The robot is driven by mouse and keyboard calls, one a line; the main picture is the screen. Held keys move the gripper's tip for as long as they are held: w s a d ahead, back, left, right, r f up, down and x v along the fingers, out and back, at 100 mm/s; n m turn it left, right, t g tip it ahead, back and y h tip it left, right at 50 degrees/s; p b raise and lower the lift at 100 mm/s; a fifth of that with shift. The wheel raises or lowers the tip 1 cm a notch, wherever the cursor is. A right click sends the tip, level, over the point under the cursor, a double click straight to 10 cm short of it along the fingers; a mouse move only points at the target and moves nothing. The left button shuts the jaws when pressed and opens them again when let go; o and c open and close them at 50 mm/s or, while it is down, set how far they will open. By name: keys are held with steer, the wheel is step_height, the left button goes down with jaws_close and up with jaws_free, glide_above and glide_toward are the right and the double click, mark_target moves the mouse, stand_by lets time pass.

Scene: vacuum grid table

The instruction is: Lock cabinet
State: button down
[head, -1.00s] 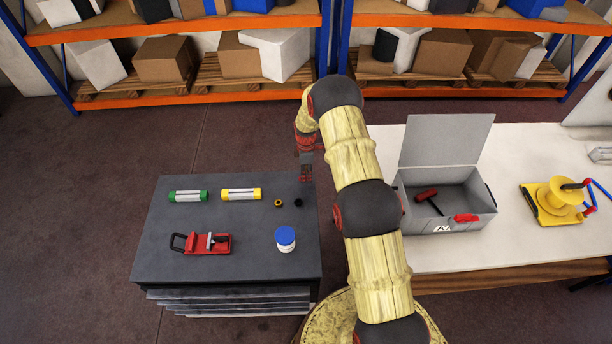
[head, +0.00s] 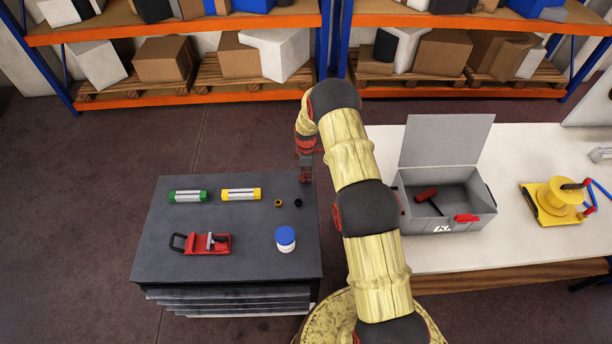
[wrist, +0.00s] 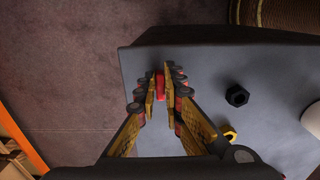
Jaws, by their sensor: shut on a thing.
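The cabinet (head: 230,260) is dark grey, with a flat top and a stack of drawer fronts showing at its front, slightly uneven. My gripper (head: 306,178) is over the far right corner of the cabinet top. In the wrist view my gripper (wrist: 161,88) is shut on a small red thing (wrist: 160,84), which shows between the fingertips. Most of this thing is hidden by the fingers, so I cannot tell its shape. The cabinet top (wrist: 200,65) lies under and around the fingertips. I cannot make out a lock in either view.
On the cabinet top are a green tube (head: 188,196), a yellow tube (head: 241,194), a red tool (head: 206,243), a yellow nut (head: 278,203), a black nut (head: 298,203) and a blue-lidded jar (head: 286,240). An open grey toolbox (head: 440,150) stands on the white table right.

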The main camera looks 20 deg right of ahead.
steer(key=shift+m, duration=0.3)
steer(key=m+b, duration=0.1)
steer(key=m, duration=0.1)
steer(key=m+b, duration=0.1)
steer(key=shift+s+a+f+m+b, duration=0.1)
steer(key=shift+s+a+m+b, duration=0.05)
steer(key=shift+m+b, duration=0.2)
steer(key=m, duration=0.2)
steer(key=m+b, duration=0.1)
steer(key=m, duration=0.1)
steer(key=m+b, duration=0.1)
steer(key=m, duration=0.1)
steer(key=shift+s+a, duration=0.15)
steer(key=shift+a, duration=0.1)
steer(key=m, duration=0.1)
steer(key=m+b, duration=0.1)
steer(key=m, duration=0.3)
steer(key=shift+a, duration=0.25)
steer(key=shift+a+m+b, duration=0.1)
steer(key=shift+m+b, duration=0.25)
steer(key=shift+m, duration=0.9)
steer(key=c, duration=1.9)
jaws_free()
